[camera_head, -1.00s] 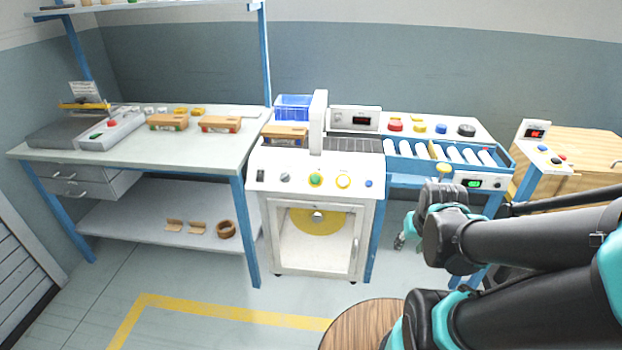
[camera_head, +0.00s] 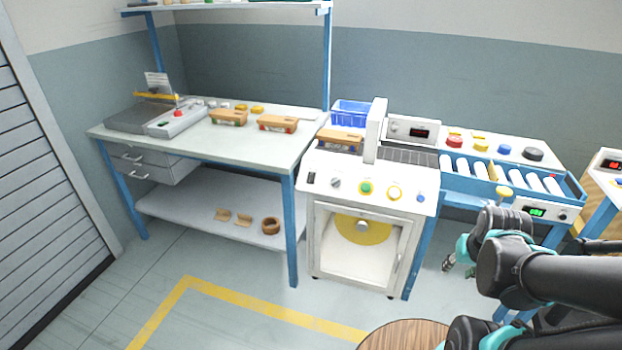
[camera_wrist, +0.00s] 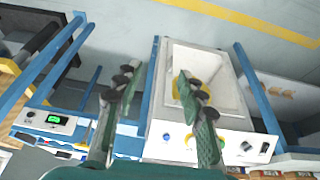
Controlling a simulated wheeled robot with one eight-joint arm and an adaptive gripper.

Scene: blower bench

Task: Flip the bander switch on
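The bander appears to be the white cabinet (camera_head: 330,250) with a white arch (camera_head: 375,130) on top and a glass-fronted door. Its sloped panel carries a small black rocker switch (camera_head: 311,178) at the left end, beside a grey knob (camera_head: 336,183), a green button and a yellow-ringed button. The switch also shows in the wrist view (camera_wrist: 265,147); its position cannot be read. My gripper (camera_wrist: 157,78) is open and empty, with its two fingers spread before the cabinet. In the head view my gripper (camera_head: 458,264) hangs low, right of the cabinet, apart from the switch.
A workbench (camera_head: 235,155) with a lower shelf stands left of the cabinet. A roller conveyor (camera_head: 500,180) with a green display adjoins it on the right. A round wooden top (camera_head: 400,337) is at the bottom edge. The floor before the cabinet is mostly clear.

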